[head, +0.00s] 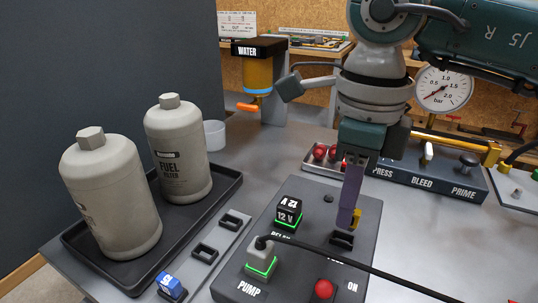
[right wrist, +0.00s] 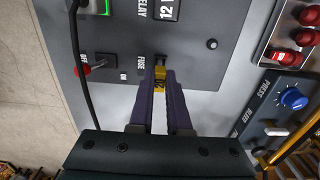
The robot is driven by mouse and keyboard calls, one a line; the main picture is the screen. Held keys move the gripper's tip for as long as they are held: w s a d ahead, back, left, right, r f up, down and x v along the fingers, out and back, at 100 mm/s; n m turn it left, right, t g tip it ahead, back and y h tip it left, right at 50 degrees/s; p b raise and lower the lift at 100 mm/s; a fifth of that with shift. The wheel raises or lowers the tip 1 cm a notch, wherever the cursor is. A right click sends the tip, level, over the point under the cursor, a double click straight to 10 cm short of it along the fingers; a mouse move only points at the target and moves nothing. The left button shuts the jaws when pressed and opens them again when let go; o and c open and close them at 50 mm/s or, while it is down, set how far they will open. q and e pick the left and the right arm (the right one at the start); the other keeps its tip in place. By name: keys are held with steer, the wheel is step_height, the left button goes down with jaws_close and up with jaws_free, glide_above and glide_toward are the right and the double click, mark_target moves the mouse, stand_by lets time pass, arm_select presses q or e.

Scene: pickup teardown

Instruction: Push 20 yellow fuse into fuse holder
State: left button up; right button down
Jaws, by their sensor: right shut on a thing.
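My right gripper (head: 350,215) reaches down over the dark panel, its purple fingers shut on the yellow fuse (head: 356,217). The yellow fuse also shows between the fingertips in the right wrist view (right wrist: 161,74). The black fuse holder (head: 342,239) is on the panel directly under the fingertips, and the fuse is at or just above it. I cannot tell whether the fuse touches the holder or how deep it sits, because the fingers hide part of it. My left gripper is not in view.
A black cable (head: 390,278) runs from the pump plug (head: 262,258) across the panel. The 12 V relay (head: 288,213) and a red switch (head: 324,289) flank the holder. A blue fuse (head: 171,284) and clips (head: 204,253) lie left, near two fuel filters (head: 178,150) in a tray.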

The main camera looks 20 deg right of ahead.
steer(key=shift+f, duration=0.1)
stand_by(0.3)
steer(key=shift+f+b, duration=0.8)
steer(key=shift+f+b, duration=0.5)
stand_by(0.7)
steer(key=c, duration=0.8)
jaws_free()
